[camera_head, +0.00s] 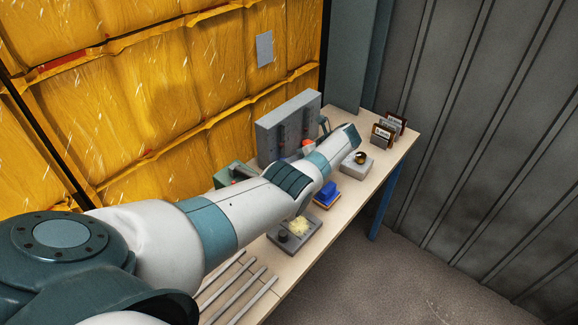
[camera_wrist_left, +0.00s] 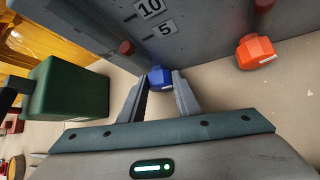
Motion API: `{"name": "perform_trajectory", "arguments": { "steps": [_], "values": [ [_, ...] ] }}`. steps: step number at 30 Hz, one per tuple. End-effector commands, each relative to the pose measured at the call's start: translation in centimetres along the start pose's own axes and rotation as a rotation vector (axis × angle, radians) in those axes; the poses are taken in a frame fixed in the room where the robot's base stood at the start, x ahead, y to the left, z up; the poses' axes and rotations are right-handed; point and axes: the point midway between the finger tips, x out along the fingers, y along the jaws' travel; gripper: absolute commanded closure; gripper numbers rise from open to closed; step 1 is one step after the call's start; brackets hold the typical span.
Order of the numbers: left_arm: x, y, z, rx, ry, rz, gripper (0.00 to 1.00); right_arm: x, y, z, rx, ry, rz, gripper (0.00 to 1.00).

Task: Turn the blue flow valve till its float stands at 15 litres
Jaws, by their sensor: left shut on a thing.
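The blue flow valve (camera_wrist_left: 160,77) shows in the left wrist view, low on the grey panel (camera_head: 288,125). My left gripper (camera_wrist_left: 161,82) is shut on it, with one finger on each side. The panel carries plates marked 10 (camera_wrist_left: 150,6) and 5 (camera_wrist_left: 165,29). A reddish-brown cylinder (camera_wrist_left: 127,47) stands just above the blue valve, below the 5 plate. I cannot make out the float or its reading. In the head view my left arm hides the gripper and the blue valve. My right gripper is not in view.
An orange valve (camera_wrist_left: 257,52) is to the right of the blue one. A green box (camera_wrist_left: 66,88) stands close on the left. The bench (camera_head: 340,203) also bears a blue block (camera_head: 327,193), a grey box with a round knob (camera_head: 358,162), and metal rods (camera_head: 240,292).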

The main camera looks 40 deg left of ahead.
Motion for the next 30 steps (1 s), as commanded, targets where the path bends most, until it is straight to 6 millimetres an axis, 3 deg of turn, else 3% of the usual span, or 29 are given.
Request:
{"name": "perform_trajectory", "arguments": {
  "steps": [6, 19, 20, 22, 30],
  "values": [
    [0.07, -0.08, -0.04, 0.028, -0.001, 0.029, 0.93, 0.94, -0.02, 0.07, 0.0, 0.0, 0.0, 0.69],
    [-0.04, -0.08, 0.04, 0.032, 0.0, 0.032, 0.93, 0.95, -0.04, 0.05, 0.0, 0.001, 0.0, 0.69],
    [-0.04, -0.08, 0.04, 0.032, 0.0, 0.032, 0.66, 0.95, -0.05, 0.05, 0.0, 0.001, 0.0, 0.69],
    [-0.03, -0.08, 0.03, 0.032, 0.0, 0.032, 0.52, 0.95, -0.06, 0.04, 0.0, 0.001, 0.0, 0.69],
    [-0.03, -0.08, 0.01, 0.033, 0.0, 0.032, 0.52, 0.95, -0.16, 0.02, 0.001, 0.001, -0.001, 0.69]
  ]
}}
